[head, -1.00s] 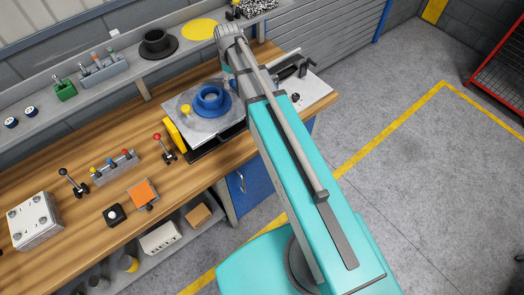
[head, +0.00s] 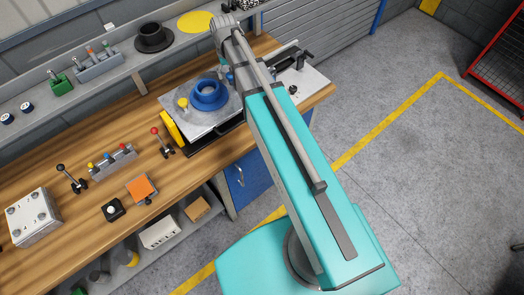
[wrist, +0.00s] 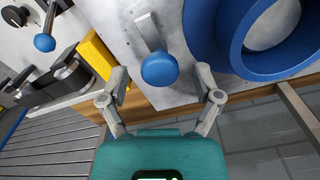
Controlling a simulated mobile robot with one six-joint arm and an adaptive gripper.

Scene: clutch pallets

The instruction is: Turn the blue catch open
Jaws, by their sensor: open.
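The blue catch (wrist: 160,68) shows in the wrist view as a round blue knob on a short grey lever, on a grey metal plate (wrist: 120,32). My gripper (wrist: 162,82) is open, with one finger on each side of the knob and gaps between. I cannot tell whether the fingertips are down at the knob's height. A large blue ring (wrist: 232,55) stands to the right of the knob.
A second blue knob (wrist: 44,42) on a lever lies left of my gripper, near a dark clamp and a yellow block (wrist: 97,62). The workbench (head: 80,215) holds several knobbed levers, an orange pad (head: 141,188) and a white box (head: 33,216).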

